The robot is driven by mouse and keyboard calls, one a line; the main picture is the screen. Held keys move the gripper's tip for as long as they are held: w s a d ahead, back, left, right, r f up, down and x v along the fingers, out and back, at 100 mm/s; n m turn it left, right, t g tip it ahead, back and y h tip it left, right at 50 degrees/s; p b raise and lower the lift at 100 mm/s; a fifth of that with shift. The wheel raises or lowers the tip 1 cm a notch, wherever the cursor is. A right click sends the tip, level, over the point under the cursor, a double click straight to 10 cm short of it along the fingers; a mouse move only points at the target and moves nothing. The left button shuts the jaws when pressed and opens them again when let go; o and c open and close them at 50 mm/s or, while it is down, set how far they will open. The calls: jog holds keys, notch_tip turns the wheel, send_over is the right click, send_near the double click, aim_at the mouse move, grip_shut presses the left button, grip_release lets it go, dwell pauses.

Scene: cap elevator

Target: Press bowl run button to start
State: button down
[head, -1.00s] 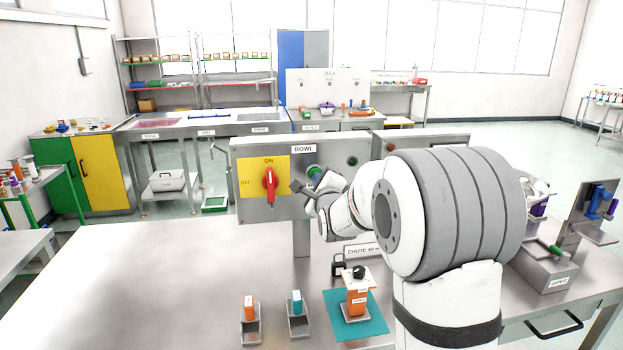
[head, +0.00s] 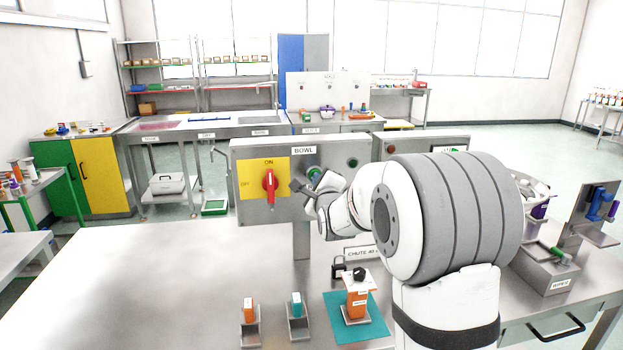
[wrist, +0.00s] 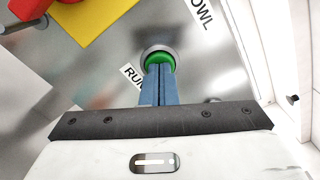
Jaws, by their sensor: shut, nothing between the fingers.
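The grey bowl panel (head: 328,150) carries a BOWL label (head: 304,150) and a red rotary switch (head: 269,185) on a yellow plate, its handle upright toward ON. The green run button (head: 313,172) is on the panel right of the switch, partly hidden by my gripper in the head view. In the wrist view the green button (wrist: 160,59) sits in a grey ring beside a RUN label (wrist: 132,76). My gripper (wrist: 158,68) is shut and empty, its blue fingertips at the button and overlapping its lower edge. I cannot tell whether they touch or how far the button is pressed.
A second small green button (head: 352,162) is on the panel's right. Another panel (head: 420,142) stands behind to the right. The table's left (head: 150,290) is clear.

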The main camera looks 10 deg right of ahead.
jog(key=shift+w+b, duration=0.2)
jog(key=shift+b, duration=0.2)
jog(key=shift+s, duration=0.1)
jog(key=shift+s+b, duration=1.65)
jog(key=shift+s, duration=1)
jog(key=s+f+n+g, duration=0.5)
jog(key=s+n, duration=0.3)
jog(key=s, duration=0.4)
jog(key=s+f+n+g, duration=0.5)
jog(key=s+n, duration=0.3)
jog(key=s, duration=0.4)
jog(key=s+f+n+g, duration=0.5)
jog(key=s+n, duration=0.3)
jog(key=s, duration=0.5)
jog(key=shift+a+f, duration=0.3)
jog(key=shift+f, duration=0.55)
